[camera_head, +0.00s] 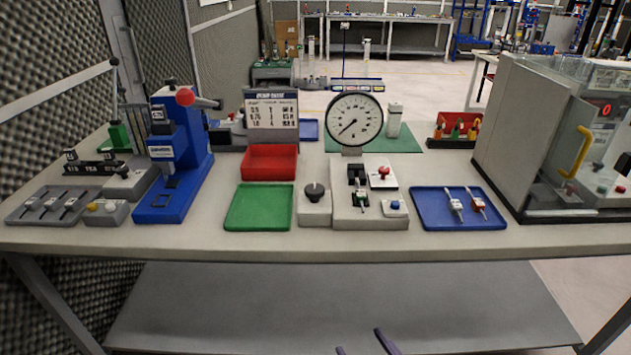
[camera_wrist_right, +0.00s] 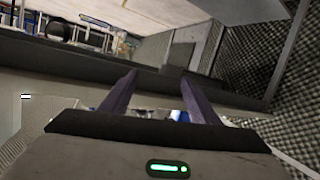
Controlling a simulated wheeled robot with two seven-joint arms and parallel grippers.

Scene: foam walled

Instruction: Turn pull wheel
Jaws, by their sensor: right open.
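A blue press (camera_head: 178,160) stands upright at the left of the workbench. A lever with a red ball (camera_head: 186,97) and a dark grip pointing right sits at its top; I cannot tell for certain that this is the pull wheel. My right gripper (camera_head: 362,345) shows only its two purple fingertips at the bottom edge of the head view, in front of the bench and well away from the press. In the right wrist view the gripper (camera_wrist_right: 158,82) has its fingers apart with nothing between them. My left gripper is not in view.
The workbench (camera_head: 330,238) carries a green tray (camera_head: 260,207), a red bin (camera_head: 269,162), a round dial gauge (camera_head: 355,118), a control block (camera_head: 366,205) and a blue tray (camera_head: 432,208). A clear-fronted machine (camera_head: 530,130) stands at the right. A lower shelf (camera_head: 330,300) lies underneath.

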